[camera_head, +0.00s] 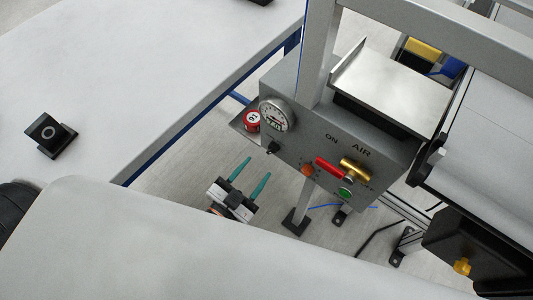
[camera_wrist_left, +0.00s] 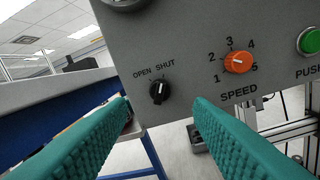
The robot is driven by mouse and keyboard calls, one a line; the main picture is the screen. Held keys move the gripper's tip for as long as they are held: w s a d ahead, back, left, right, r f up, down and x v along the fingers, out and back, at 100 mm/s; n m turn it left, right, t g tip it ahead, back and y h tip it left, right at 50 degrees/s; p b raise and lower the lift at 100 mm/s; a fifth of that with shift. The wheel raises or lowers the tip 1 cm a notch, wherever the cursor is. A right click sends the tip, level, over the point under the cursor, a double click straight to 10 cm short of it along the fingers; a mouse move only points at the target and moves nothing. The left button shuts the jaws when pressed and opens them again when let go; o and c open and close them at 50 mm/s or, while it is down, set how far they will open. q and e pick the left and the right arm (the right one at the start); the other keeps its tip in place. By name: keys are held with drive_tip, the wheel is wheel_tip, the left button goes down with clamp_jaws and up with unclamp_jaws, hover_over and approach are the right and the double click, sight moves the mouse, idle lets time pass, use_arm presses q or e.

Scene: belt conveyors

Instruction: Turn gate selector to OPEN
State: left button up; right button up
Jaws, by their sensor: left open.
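The gate selector is a small black knob (camera_wrist_left: 159,91) on a grey control panel (camera_wrist_left: 190,50), with OPEN printed at its upper left and SHUT at its upper right. Its pale mark points roughly up, seemingly nearer SHUT; the exact angle is hard to tell. In the head view the knob (camera_head: 273,147) is at the panel's lower left. My left gripper (camera_head: 255,168), with teal ribbed fingers, is open and empty in front of the panel, below and left of the knob. In the left wrist view the knob shows between the fingertips, apart from both. My right gripper is not in view.
The panel also bears an orange speed dial (camera_wrist_left: 238,62), a green push button (camera_wrist_left: 309,41), a gauge (camera_head: 277,115) and red (camera_head: 329,168) and yellow (camera_head: 355,169) AIR handles. A white table (camera_head: 150,70) lies left, a conveyor (camera_head: 490,130) right.

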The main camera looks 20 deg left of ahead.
sight(269, 153)
use_arm(q)
drive_tip(key=x, duration=0.6)
drive_tip(key=shift+f, duration=0.1)
drive_tip(key=shift+s, duration=0.1)
drive_tip(key=shift+c, duration=0.6)
drive_tip(key=c, duration=0.9)
